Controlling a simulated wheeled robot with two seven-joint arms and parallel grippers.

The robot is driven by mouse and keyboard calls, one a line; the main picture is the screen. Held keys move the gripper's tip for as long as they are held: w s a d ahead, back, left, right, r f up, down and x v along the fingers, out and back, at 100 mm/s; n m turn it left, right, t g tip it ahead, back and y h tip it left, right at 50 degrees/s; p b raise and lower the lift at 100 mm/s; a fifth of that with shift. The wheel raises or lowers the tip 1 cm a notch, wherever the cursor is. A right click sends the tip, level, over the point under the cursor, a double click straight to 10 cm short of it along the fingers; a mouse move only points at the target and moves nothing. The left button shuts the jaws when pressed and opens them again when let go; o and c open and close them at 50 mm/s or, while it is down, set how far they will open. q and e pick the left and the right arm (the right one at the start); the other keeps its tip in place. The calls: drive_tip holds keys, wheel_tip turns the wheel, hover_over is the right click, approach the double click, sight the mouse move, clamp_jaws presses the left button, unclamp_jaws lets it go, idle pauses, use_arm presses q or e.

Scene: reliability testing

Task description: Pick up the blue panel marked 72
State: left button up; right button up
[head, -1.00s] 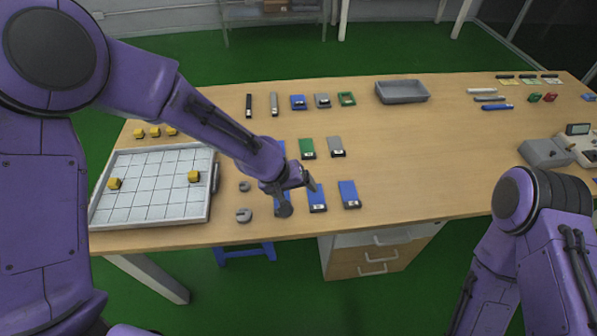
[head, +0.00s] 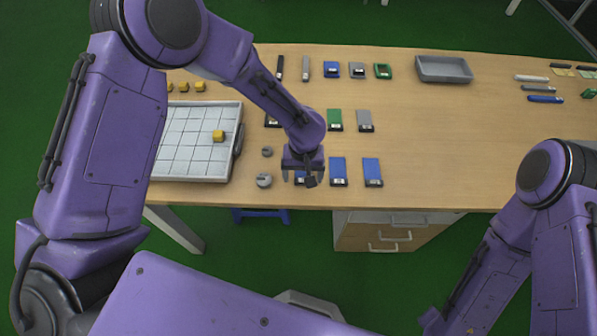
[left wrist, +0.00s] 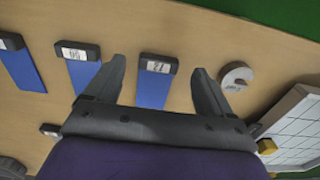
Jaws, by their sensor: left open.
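The blue panel marked 72 (left wrist: 154,88) has a dark end block with a white label, which reads upside down in the left wrist view. It lies flat on the table, between the two spread fingers of my left gripper (left wrist: 158,66) as seen there. In the head view my left gripper (head: 299,180) hangs over the leftmost blue panel of the front row and mostly hides it. The gripper is open and empty. I cannot tell how high above the panel its fingertips are. My right arm shows at the right of the head view, but its gripper does not.
Two more blue panels (head: 338,171) (head: 372,171) lie to the right. A grey round part (head: 264,180) lies close on the left, beside the white gridded tray (head: 190,110). Green (head: 334,119) and grey (head: 364,119) panels lie behind. The front table edge is close.

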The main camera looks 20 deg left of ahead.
use_arm(q)
wheel_tip(320, 180, down, 2)
drive_tip(key=shift+f, duration=0.1)
drive_tip(key=c, duration=1.1)
